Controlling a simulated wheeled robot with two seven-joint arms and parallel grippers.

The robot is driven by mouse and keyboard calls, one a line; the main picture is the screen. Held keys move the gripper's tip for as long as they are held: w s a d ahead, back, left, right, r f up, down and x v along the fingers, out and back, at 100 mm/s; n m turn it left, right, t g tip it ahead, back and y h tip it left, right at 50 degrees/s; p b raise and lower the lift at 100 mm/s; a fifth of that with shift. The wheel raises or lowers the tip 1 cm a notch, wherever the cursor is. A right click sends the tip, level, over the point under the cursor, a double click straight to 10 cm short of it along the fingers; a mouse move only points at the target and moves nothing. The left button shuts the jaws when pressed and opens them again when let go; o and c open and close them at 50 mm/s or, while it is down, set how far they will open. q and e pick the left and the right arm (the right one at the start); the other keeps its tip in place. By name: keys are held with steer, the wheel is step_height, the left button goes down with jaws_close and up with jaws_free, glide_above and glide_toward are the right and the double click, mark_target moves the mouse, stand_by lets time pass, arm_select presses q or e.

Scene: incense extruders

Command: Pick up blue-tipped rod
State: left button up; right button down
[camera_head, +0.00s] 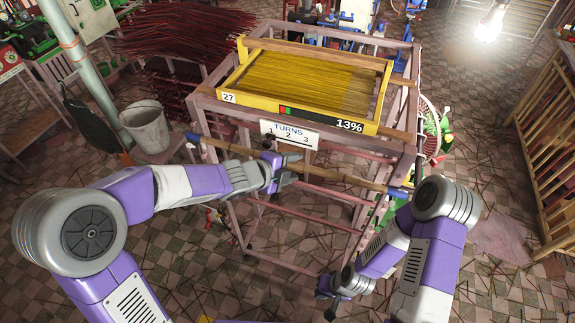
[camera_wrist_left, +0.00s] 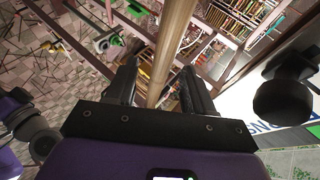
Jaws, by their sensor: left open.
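The blue-tipped rod (camera_head: 340,177) is a long tan wooden stick with a blue end at each side. It lies slantwise across the front of the wooden rack (camera_head: 203,104), below the yellow tray. My left gripper (camera_head: 284,170) is at the rod's middle, open. In the left wrist view, the rod (camera_wrist_left: 172,45) runs between the two open fingers of the left gripper (camera_wrist_left: 160,72). I cannot tell whether either finger touches it. My right gripper (camera_head: 332,300) is low in front of the rack, away from the rod; its jaw opening is unclear.
A yellow tray (camera_head: 245,98) of yellow sticks sits on the rack, with a "13%" display and a "TURNS" sign (camera_head: 290,135). A grey bucket (camera_head: 148,128) stands at left, near red stick bundles (camera_head: 180,30). A wooden slatted frame (camera_head: 550,140) stands at right.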

arm_select(q)
steer(key=shift+c, duration=0.2)
jaws_close()
steer(key=shift+r, duration=0.1)
stand_by(0.4)
